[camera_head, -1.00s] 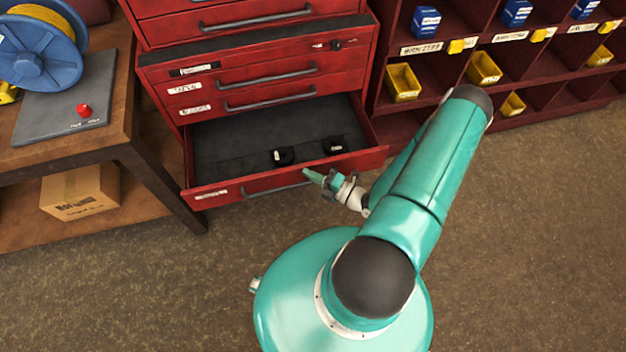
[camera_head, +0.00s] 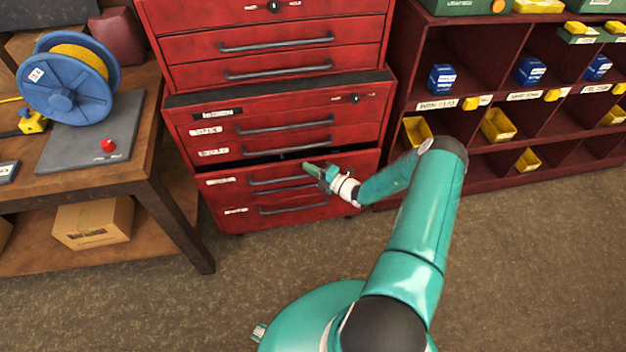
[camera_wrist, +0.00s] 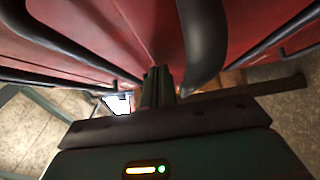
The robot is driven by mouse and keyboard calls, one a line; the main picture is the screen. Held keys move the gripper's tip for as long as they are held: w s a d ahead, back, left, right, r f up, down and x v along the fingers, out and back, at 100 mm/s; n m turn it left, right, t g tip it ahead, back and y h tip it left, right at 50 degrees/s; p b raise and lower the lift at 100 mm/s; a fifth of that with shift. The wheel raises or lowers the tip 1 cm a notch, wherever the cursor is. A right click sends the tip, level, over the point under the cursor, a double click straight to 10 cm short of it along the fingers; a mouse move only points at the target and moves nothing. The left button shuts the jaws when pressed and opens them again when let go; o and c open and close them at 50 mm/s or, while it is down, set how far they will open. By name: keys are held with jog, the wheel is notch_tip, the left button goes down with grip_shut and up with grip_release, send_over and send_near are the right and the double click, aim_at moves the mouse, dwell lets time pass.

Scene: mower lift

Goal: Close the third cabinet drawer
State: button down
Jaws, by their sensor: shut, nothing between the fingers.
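The red tool cabinet (camera_head: 222,107) stands at the centre in the head view. Its third lower drawer (camera_head: 235,184) is almost in, with a narrow dark gap along its top edge. My gripper (camera_head: 312,169) is shut and empty, at the right part of this drawer's front, by the right end of its handle (camera_head: 280,180). I cannot tell if the fingertips touch the front. In the wrist view my shut fingers (camera_wrist: 158,85) point at the red drawer front (camera_wrist: 120,30), with a dark handle (camera_wrist: 203,40) close beside them. The drawer's inside is hidden.
A wooden bench (camera_head: 150,150) with a blue cable spool (camera_head: 62,92) and a red button stands left. A cardboard box (camera_head: 95,222) lies on its lower shelf. A dark red shelf unit (camera_head: 450,120) with yellow bins stands right. The floor in front is clear.

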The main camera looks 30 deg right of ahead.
jog(key=shift+w+d, duration=0.2)
jog(key=shift+w, duration=0.4)
jog(key=shift+s, duration=0.1)
